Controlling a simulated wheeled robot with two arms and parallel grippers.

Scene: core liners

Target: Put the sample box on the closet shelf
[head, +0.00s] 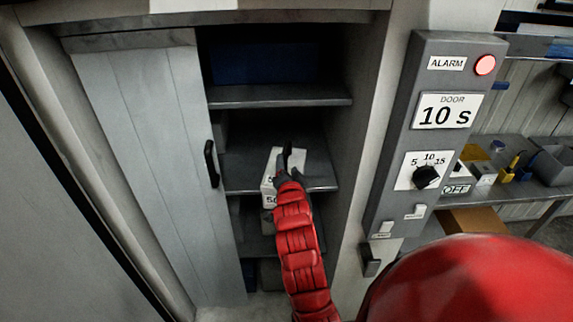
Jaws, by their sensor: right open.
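A small pale sample box (269,181) with dark print sits at the front of the middle closet shelf (319,174). My right gripper (287,160) is over the box, at the end of my red arm, with its dark fingers apart. The gripper and arm hide part of the box, and I cannot tell whether the fingers touch it. The closet (368,100) stands open on its right half. My left gripper is not in view.
A grey sliding door (150,160) with a black handle (211,164) covers the closet's left half. An upper shelf (280,96) is above. A control panel (390,215) with a lit red alarm lamp (485,65) stands at right. A bench (530,190) holds small items.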

